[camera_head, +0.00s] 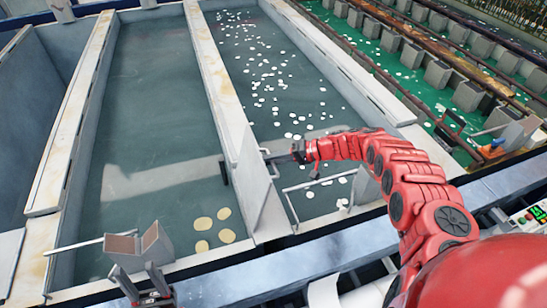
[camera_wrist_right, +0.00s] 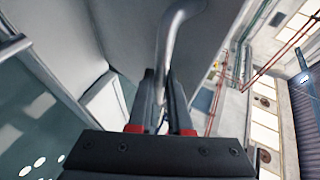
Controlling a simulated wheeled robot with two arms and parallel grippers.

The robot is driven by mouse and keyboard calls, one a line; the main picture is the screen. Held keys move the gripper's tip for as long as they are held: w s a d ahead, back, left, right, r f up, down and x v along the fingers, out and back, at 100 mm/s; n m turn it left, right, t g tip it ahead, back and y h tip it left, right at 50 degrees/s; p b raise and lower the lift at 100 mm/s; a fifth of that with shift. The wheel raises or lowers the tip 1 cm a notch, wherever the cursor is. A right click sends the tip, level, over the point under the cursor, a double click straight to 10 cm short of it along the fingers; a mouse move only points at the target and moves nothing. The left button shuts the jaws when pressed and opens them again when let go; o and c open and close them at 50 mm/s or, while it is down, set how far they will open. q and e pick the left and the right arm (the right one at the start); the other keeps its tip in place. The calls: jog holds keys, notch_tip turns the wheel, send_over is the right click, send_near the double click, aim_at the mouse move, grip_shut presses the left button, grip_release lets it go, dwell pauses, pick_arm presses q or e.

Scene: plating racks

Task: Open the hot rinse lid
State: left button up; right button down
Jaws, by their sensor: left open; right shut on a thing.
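My right arm reaches in from the lower right in the head view. Its gripper (camera_head: 283,156) is at the near end of the middle tank, beside a grey upright panel (camera_head: 250,185) that looks like the lid. In the right wrist view the gripper (camera_wrist_right: 162,95) is shut on a bent grey metal handle (camera_wrist_right: 174,35), with a flat grey panel (camera_wrist_right: 95,25) behind it. The panel's hinge and far side are hidden.
The middle tank (camera_head: 222,85) holds grey liquid with many white floating pieces. The left tank (camera_head: 98,130) has several yellow discs near its front. A green tank (camera_head: 408,82) with rails lies right. A control panel (camera_head: 530,218) is at the right edge.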

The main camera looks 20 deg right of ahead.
jog(key=shift+s+d+f, duration=0.2)
jog(key=shift+d+f, duration=0.2)
jog(key=shift+f, duration=0.1)
jog(key=c, duration=1.2)
grip_release()
jog(key=o, duration=0.3)
jog(key=shift+d, duration=0.3)
jog(key=shift+o, duration=0.3)
jog(key=shift+d, duration=0.2)
jog(key=shift+w+a+r, duration=0.1)
jog(key=shift+a+r, duration=0.05)
jog(key=shift+a, duration=0.05)
jog(key=shift+d, duration=0.1)
jog(key=v, duration=1.7)
jog(key=shift+r, duration=0.2)
